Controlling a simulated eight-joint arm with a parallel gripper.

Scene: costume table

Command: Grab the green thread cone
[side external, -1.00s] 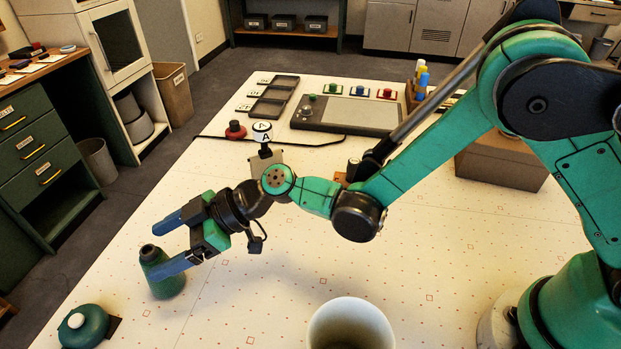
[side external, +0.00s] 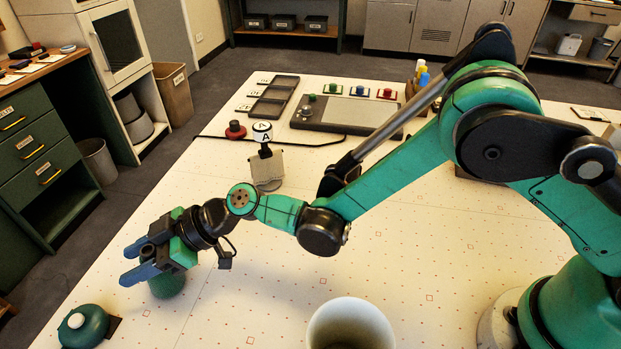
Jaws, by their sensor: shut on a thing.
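The green thread cone (side external: 168,287) stands on the dotted table top at the left front. Its upper part is hidden behind my gripper (side external: 134,264). My gripper has blue fingers and is shut on the cone, reaching over it from the right. The cone's lower body shows below the fingers and looks upright. I cannot tell from this view whether its base touches the table.
A dark green round object with a white knob (side external: 84,327) sits close by at the front left edge. A white cup-like vessel (side external: 350,326) stands at the front middle.

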